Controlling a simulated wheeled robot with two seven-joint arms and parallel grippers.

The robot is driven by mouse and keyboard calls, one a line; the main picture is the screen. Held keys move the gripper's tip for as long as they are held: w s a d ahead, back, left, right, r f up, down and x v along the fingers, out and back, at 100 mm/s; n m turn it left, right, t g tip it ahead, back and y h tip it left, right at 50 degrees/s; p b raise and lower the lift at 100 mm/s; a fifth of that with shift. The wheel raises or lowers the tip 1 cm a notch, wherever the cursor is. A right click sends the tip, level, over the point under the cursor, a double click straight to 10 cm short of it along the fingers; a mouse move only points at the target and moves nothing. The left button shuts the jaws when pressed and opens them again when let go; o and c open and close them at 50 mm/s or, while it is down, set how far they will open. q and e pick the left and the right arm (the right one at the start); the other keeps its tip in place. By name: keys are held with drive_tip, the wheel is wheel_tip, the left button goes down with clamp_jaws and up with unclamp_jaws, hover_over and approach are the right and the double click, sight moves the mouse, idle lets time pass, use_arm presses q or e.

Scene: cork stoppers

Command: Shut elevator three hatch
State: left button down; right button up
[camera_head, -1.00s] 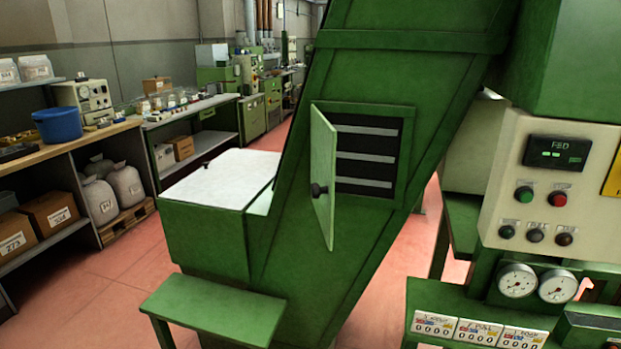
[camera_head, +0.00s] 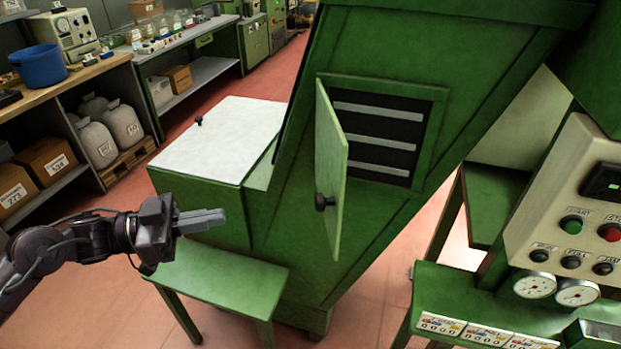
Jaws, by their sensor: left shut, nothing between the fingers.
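The elevator's green hatch door (camera_head: 331,165) stands open, swung out from its left edge, with a dark round knob (camera_head: 322,202) near its free edge. Behind it the opening (camera_head: 376,138) shows dark inside with several grey slats. The hatch sits in the slanted green elevator housing (camera_head: 425,62). My left gripper (camera_head: 218,219) is shut and empty, pointing right, to the left of the knob and apart from it, over the green bench. My right gripper is not in view.
A small green bench (camera_head: 222,275) stands below my left gripper. A white-lidded green box (camera_head: 222,135) adjoins the elevator's left side. A control panel (camera_head: 575,200) with buttons and gauges stands at right. Shelves with sacks and cartons (camera_head: 45,165) are at left.

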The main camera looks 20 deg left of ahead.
sight(316, 206)
use_arm(q)
drive_tip(key=shift+m+g, duration=0.4)
drive_tip(key=shift+g, duration=0.1)
drive_tip(key=p+x, duration=0.1)
drive_tip(key=x, duration=0.4)
drive_tip(key=r+p+x, duration=0.1)
drive_tip(key=x, duration=0.3)
drive_tip(key=s+p+x, duration=0.1)
drive_tip(key=x, duration=0.4)
drive_tip(key=shift+d+r, duration=0.25)
drive_tip(key=shift+d, duration=0.35)
drive_tip(key=shift+d, duration=0.1)
